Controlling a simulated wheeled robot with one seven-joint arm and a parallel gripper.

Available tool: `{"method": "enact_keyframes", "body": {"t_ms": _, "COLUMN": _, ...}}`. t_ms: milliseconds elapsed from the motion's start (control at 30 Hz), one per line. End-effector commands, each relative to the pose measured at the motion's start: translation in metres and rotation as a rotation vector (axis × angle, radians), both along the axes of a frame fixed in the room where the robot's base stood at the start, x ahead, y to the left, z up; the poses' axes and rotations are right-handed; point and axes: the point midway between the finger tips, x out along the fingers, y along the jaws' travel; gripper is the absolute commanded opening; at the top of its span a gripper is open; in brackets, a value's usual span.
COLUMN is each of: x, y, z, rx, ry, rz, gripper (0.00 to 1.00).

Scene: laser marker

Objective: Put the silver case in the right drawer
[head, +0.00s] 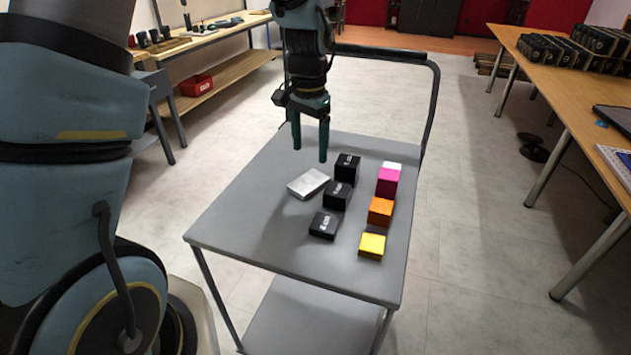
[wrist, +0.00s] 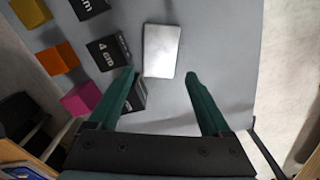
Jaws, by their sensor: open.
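The silver case (head: 308,184) lies flat on the grey cart top (head: 235,222), left of the black boxes. It also shows in the wrist view (wrist: 161,50), ahead of and between the fingertips. My gripper (head: 309,156) points down above the cart, above and behind the case in the head view, apart from it. Its two green fingers are spread and empty, also in the wrist view (wrist: 160,75). I see no drawer that I can make out in either view.
Black boxes (head: 337,195) stand in a row right of the case. A yellow box (head: 372,245), an orange box (head: 380,211) and a magenta box (head: 388,181) stand farther right. The cart's left side is bare. A wooden table (head: 560,80) is at the right, a workbench (head: 215,85) at the back left.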

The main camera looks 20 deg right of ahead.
Motion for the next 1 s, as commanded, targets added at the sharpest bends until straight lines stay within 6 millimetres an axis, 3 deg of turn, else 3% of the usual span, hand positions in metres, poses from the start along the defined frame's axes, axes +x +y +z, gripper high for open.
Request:
{"method": "enact_keyframes", "body": {"t_ms": 133, "x": 0.000, "y": 0.001, "z": -0.021, "rx": 0.002, "ry": 0.002, "rz": 0.001, "gripper": 0.82}}
{"method": "enact_keyframes", "body": {"t_ms": 367, "x": 0.000, "y": 0.001, "z": -0.036, "rx": 0.002, "ry": 0.001, "rz": 0.002, "gripper": 0.82}}
{"method": "enact_keyframes", "body": {"t_ms": 700, "x": -0.002, "y": 0.000, "z": -0.078, "rx": 0.001, "ry": 0.001, "rz": 0.002, "gripper": 0.82}}
{"method": "enact_keyframes", "body": {"t_ms": 1000, "x": -0.001, "y": -0.001, "z": -0.083, "rx": -0.002, "ry": -0.001, "rz": 0.002, "gripper": 0.82}}
